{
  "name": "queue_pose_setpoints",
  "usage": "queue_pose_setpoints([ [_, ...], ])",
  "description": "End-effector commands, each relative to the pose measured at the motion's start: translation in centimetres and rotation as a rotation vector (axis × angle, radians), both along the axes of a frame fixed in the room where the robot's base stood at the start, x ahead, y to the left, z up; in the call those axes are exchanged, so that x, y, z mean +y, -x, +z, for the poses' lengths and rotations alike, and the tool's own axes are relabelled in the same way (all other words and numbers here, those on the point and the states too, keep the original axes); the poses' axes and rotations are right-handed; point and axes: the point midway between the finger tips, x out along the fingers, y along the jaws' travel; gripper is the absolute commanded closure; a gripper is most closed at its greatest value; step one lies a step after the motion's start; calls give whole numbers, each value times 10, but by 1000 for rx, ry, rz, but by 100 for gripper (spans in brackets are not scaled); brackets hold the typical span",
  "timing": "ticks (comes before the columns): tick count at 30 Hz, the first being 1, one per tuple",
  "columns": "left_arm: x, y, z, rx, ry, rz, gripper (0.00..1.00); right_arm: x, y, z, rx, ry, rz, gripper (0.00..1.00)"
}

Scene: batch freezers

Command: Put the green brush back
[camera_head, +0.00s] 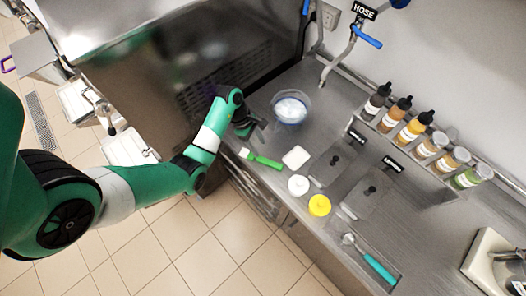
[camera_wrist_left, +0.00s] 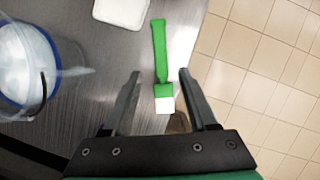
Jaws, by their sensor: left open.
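The green brush (camera_head: 263,160) lies flat on the steel counter near its front edge. Its white head points toward my left gripper and its handle away to the right. In the left wrist view the brush (camera_wrist_left: 159,55) runs away from me, with its white head between the finger lines. My left gripper (camera_head: 252,128) is open and empty, and appears to be above the counter at the head end of the brush. Its two fingers (camera_wrist_left: 157,75) stand either side of the brush. My right gripper is not in view.
A clear tub (camera_head: 290,107) with a blue base stands behind the brush. A white square dish (camera_head: 296,157), a white lid (camera_head: 298,185) and a yellow lid (camera_head: 319,205) lie to the right. A teal-handled scoop (camera_head: 378,268) lies farther right. Bottles (camera_head: 414,127) line the back rack.

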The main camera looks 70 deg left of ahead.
Motion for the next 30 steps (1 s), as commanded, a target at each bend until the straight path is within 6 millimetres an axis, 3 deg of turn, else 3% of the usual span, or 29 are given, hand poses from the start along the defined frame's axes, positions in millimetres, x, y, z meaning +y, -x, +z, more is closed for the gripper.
queue_pose_setpoints([
  [1, 4, 2, 11, -3, -2, 2, 41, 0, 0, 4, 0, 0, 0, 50],
  [6, 7, 7, 26, 0, 0, 0, 41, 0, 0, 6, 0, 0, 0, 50],
  [17, 8, 8, 27, 1, 1, 0, 41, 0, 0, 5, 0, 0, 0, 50],
  [20, 7, -3, 33, -38, -3, 2, 41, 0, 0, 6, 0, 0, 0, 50],
  [22, 3, -28, 48, -134, -4, 8, 41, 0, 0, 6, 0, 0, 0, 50],
  [23, -1, -44, 59, -196, -3, 14, 41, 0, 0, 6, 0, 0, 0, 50],
  [26, -23, -110, 121, -482, 47, 40, 41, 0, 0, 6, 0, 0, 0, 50],
  [27, -38, -135, 157, -615, 96, 52, 41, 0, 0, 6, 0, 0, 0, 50],
  [29, -62, -165, 217, -814, 198, 73, 41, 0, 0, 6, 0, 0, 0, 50],
  [30, -80, -178, 260, -938, 287, 83, 41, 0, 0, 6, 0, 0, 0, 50],
])
